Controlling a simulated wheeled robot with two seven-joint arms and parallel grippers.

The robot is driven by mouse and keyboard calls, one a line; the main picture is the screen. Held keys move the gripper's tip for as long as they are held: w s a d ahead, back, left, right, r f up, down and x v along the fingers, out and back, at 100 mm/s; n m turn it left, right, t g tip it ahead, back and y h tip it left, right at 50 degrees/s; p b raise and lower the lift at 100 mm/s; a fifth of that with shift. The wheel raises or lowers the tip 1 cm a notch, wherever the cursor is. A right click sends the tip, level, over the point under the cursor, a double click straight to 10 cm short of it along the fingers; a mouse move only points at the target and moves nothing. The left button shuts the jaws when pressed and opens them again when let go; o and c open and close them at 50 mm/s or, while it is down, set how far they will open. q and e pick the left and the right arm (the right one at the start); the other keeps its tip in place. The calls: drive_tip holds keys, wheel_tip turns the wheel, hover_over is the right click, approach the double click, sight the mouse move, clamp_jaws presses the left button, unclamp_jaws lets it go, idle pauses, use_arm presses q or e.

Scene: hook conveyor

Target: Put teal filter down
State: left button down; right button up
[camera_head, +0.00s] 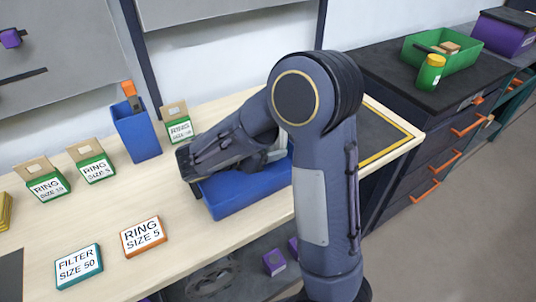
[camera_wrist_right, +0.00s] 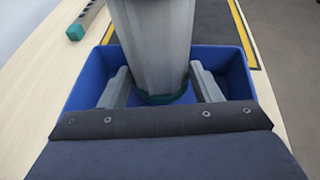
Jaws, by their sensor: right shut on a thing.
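The teal filter (camera_wrist_right: 152,45) is a grey cylinder with a teal band at its lower end, seen in the right wrist view. It stands roughly upright between the two grey fingers of my right gripper (camera_wrist_right: 161,85), which is shut on it. Filter and fingers are over the blue bin (camera_wrist_right: 83,82); I cannot tell whether the filter touches its floor. In the head view the blue bin (camera_head: 245,195) is on the table, and my right arm hides most of the filter and the fingers. My left gripper is not in view.
A grey bar with a teal end (camera_wrist_right: 85,22) lies left of the bin. A "FILTER SIZE 50" sign (camera_head: 78,267) and an orange "RING SIZE 5" sign (camera_head: 142,237) stand front left. A tall blue container (camera_head: 136,132) stands behind. A dark yellow-edged mat (camera_head: 378,135) lies right.

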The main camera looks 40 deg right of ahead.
drive_tip(key=shift+f, duration=1.35)
drive_tip(key=shift+f, duration=0.15)
drive_tip(key=o, duration=1.1)
drive_tip(key=shift+a+r, duration=0.2)
drive_tip(key=shift+r, duration=0.05)
drive_tip(key=v, duration=1.1)
drive_tip(key=shift+a+r, duration=0.15)
drive_tip(key=shift+a, duration=0.15)
